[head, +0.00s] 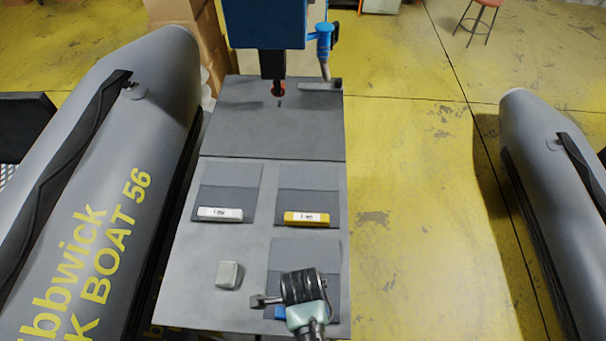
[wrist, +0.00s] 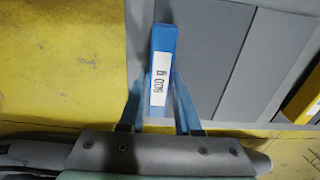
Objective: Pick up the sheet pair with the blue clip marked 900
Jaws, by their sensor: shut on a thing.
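The sheet pair (head: 288,254) is grey and lies at the front right of the grey worktable. Its blue clip (head: 279,313) shows only in part beside my gripper (head: 298,315), which hides the rest. In the wrist view the blue clip (wrist: 162,45) carries a white label reading 900 and runs between the two fingers of my gripper (wrist: 158,100). The fingers are shut on the clip. The grey sheets (wrist: 208,60) extend from it. I cannot tell whether the pair is clear of the table.
The worktable (head: 190,275) also bears a white-clipped pair (head: 227,183), a yellow-clipped pair (head: 303,190) and a small grey block (head: 229,274). A blue machine (head: 265,25) stands over its far end. Grey inflatable boats lie left (head: 120,150) and right (head: 550,170). Yellow floor between is open.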

